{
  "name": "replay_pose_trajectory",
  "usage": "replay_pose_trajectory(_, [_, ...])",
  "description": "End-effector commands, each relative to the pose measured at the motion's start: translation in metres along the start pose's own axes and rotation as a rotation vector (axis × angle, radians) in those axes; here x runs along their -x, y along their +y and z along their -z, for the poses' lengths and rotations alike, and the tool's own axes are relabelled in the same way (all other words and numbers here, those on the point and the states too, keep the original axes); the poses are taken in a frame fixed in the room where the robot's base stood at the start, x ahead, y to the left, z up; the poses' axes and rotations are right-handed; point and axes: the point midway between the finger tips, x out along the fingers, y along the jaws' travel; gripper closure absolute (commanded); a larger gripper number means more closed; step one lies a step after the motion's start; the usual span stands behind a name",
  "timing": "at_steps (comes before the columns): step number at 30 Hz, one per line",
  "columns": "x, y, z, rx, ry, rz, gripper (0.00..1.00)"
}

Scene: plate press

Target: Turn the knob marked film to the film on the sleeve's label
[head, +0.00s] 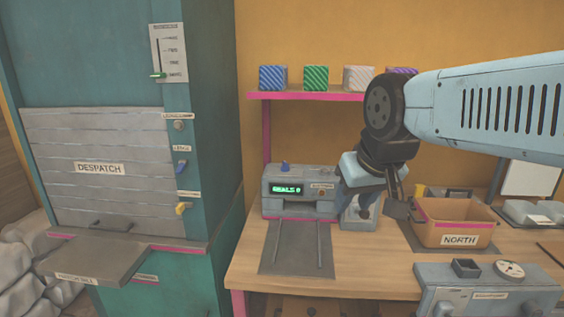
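My gripper (396,208) hangs from the arm over the workbench, left of the NORTH box. Its fingers are small and partly hidden, so I cannot tell whether it is open or shut. No knob label can be read clearly as film. A grey unit (425,273) at the lower right has knobs on its front, cut off by the picture's bottom edge, and a pale round dial (510,270) on top. A grey sealing machine (290,179) with a green display reading about "SEALS 0" has a blue knob (285,168) on top. I cannot make out a sleeve or its label.
A teal cabinet (215,60) with a DESPATCH shutter (60,135), a slider and several small controls stands at left. The NORTH box (425,235) sits on the bench. A pink-edged shelf (290,96) holds several striped blocks.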

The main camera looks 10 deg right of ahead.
Motion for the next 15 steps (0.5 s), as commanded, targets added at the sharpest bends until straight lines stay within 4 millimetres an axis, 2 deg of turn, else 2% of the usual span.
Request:
replay_pose_trajectory(5, [-0.007, -0.005, 0.028, 0.007, 0.013, -0.030, 0.61])
replay_pose_trajectory(11, [-0.031, -0.014, 0.095, 0.038, 0.054, -0.077, 0.61])
replay_pose_trajectory(15, [-0.056, -0.018, 0.143, 0.061, 0.084, -0.090, 0.61])
